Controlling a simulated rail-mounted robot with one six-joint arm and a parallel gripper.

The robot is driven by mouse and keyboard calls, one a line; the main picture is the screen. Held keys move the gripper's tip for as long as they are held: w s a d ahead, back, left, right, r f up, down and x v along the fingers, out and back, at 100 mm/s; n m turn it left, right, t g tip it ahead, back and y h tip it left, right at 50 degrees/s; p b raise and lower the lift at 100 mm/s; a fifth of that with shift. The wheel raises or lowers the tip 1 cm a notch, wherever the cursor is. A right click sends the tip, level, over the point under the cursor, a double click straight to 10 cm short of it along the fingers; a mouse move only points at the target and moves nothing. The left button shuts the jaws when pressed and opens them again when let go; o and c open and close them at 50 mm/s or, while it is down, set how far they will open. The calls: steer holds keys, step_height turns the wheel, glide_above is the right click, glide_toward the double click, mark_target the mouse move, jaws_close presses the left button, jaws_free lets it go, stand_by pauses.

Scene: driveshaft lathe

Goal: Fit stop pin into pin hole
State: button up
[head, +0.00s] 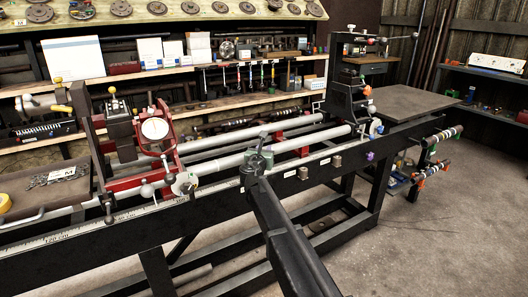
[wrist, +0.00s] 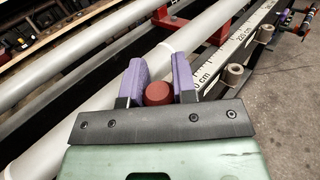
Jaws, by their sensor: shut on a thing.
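My gripper (wrist: 158,88) shows two purple fingers closed on either side of a dark red round knob (wrist: 158,93), which looks like the top of the stop pin. The pin's shaft is hidden below the knob. In the head view my gripper (head: 262,142) is at the front rail of the lathe, its fingers small and the pin not clear. Small grey-brown blocks with round tops, possibly the pin holes, stand along the scaled rail: a nearer one (wrist: 232,75) and a farther one (wrist: 265,33), both right of and ahead of my gripper. They also show in the head view (head: 303,172).
Long grey tubes (wrist: 100,120) run beside my gripper on the left, with a red support (wrist: 203,25) farther along. The red carriage with a dial (head: 155,129) is to the left. A black end unit (head: 347,100) stands to the right. Open floor lies in front.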

steer(key=shift+f+b, duration=4.45)
steer(key=shift+f, duration=0.1)
steer(key=o, duration=1)
steer(key=s, duration=0.3)
steer(key=s+a, duration=0.1)
steer(key=s, duration=0.6)
steer(key=shift+s+a, duration=0.35)
